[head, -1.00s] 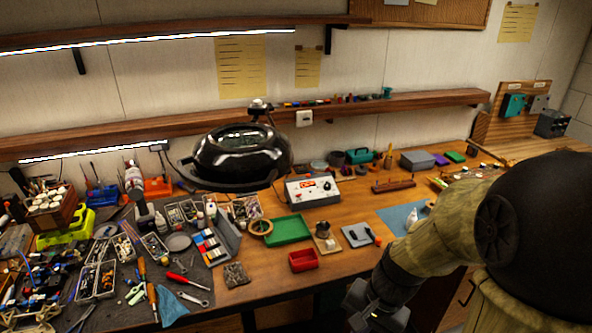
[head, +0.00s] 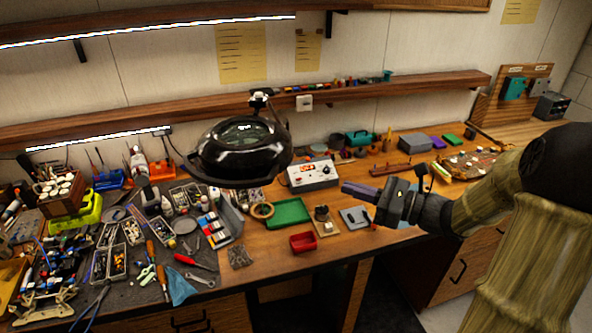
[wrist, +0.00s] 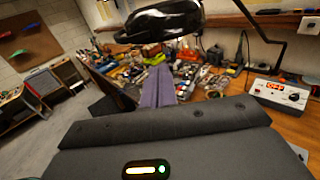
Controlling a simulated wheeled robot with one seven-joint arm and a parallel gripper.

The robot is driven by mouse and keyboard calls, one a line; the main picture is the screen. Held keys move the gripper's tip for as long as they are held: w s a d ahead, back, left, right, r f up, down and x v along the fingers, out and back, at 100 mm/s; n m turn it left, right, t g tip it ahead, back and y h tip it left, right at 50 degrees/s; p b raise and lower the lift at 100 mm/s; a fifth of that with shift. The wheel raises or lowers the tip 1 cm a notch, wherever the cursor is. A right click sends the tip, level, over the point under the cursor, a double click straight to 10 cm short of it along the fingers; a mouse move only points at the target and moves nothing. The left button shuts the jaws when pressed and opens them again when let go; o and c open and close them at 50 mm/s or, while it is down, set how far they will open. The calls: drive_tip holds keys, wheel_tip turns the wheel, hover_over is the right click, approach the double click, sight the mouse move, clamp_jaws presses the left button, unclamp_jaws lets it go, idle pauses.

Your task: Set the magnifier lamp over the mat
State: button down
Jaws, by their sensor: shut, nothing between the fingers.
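The magnifier lamp (head: 238,160) has a glossy black round head with a glass lens on top. It hangs above the bench, in front of the lower shelf. In the wrist view the lamp head (wrist: 165,20) is at the top, with its thin black arm running right. The dark grey mat (head: 205,270) covers the left of the bench under many tools. In the head view the lamp overlaps the mat's back right area; its exact offset is unclear. My gripper (head: 346,188) is shut and empty, right of the lamp and apart from it. Its purple fingers (wrist: 158,88) point towards the lamp side.
Tools and small trays crowd the mat. A wooden shelf (head: 400,92) runs behind the lamp.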

sight(284, 169)
drive_tip(key=shift+a, duration=0.1)
drive_tip(key=p+x, duration=0.3)
drive_tip(key=x, duration=0.3)
drive_tip(key=p+x, duration=0.3)
drive_tip(key=x, duration=0.3)
drive_tip(key=shift+w+a+r, duration=0.2)
drive_tip(key=shift+a, duration=0.15)
drive_tip(key=shift+w+a+f+p, duration=0.2)
drive_tip(key=shift+w+a+p, duration=0.1)
drive_tip(key=shift+a, duration=0.15)
